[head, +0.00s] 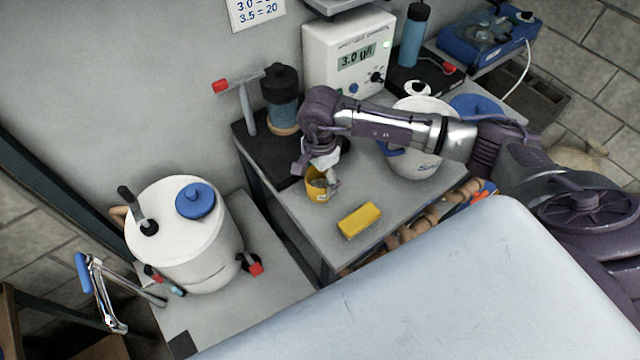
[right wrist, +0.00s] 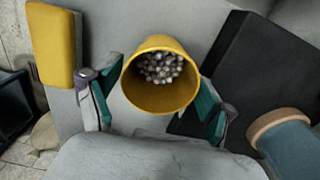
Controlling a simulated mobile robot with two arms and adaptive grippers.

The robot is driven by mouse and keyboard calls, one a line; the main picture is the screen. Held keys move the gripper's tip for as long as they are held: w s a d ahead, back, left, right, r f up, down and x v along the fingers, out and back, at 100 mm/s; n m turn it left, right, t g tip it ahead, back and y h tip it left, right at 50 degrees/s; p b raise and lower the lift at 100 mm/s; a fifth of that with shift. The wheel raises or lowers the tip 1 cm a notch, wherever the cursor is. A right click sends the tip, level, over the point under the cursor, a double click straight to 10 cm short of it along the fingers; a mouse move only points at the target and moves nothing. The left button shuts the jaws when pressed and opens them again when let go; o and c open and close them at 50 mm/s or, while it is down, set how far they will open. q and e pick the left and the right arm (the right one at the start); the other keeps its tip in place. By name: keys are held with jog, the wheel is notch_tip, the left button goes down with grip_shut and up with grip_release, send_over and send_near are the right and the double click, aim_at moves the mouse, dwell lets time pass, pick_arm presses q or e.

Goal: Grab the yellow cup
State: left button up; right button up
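The yellow cup (head: 321,184) stands on the grey side table, holding small whitish pieces that show in the right wrist view (right wrist: 160,95). My right gripper (head: 322,172) is at the cup, reaching down from above in the head view. In the right wrist view, its two green-padded fingers (right wrist: 160,98) stand spread on either side of the cup. A strip of table shows between the left finger and the cup's lower wall; whether either pad touches is unclear. My left gripper is not in view.
A yellow block (head: 359,221) lies on the grey table (head: 322,238) near the cup. A blue jar with a black lid (head: 281,98), a white meter (head: 347,55) and a white pot (head: 424,150) stand behind. A large white canister (head: 190,245) is left.

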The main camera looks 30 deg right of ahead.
jog(key=c, duration=0.8)
jog(key=shift+o, duration=0.2)
jog(key=shift+r, duration=0.15)
